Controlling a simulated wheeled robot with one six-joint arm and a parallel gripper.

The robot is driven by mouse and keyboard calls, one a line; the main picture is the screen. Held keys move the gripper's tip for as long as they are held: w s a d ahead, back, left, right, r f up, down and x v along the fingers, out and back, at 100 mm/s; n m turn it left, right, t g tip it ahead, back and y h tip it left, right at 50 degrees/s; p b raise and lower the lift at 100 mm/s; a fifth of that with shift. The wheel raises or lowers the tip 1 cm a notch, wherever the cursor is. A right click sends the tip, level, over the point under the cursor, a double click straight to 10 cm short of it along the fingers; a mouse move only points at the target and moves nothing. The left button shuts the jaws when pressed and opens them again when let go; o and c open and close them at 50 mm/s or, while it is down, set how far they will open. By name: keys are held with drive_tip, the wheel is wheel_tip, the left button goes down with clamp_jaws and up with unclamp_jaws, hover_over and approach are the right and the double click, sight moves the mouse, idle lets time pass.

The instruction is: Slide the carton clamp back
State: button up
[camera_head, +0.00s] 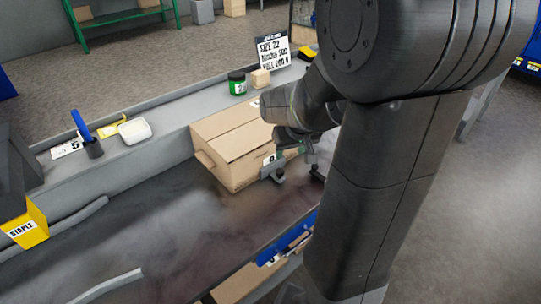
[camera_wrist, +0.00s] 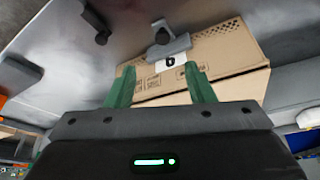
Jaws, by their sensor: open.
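The carton (camera_head: 222,140) is a closed brown cardboard box on the dark worktop; it also shows in the wrist view (camera_wrist: 225,62). The carton clamp is a grey plate (camera_head: 271,171) at the carton's near right end. In the wrist view the clamp (camera_wrist: 176,48) has a dark knob, lies against the carton's edge, and has a white number label beside it. My gripper (camera_wrist: 160,84) is open, its green fingers apart with nothing between them, pointing toward the clamp and carton. In the head view my gripper (camera_head: 299,150) is close by the clamp, partly hidden by my arm.
A second dark fitting (camera_wrist: 96,28) stands beside the clamp. A green-labelled jar (camera_head: 237,83), a small tan block (camera_head: 260,78) and a sign (camera_head: 271,50) stand on the back ledge. A yellow staple box (camera_head: 27,225) and curved grey rails are at left. The worktop's middle is clear.

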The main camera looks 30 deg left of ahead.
sight(280, 171)
drive_tip(key=b+x, duration=0.1)
drive_tip(key=x, duration=0.3)
drive_tip(key=b+x, duration=0.1)
drive_tip(key=x, duration=0.4)
drive_tip(key=b+x, duration=0.1)
drive_tip(key=x, duration=0.4)
drive_tip(key=shift+a+r, duration=0.15)
drive_tip(key=shift+a, duration=0.2)
drive_tip(key=shift+c, duration=0.2)
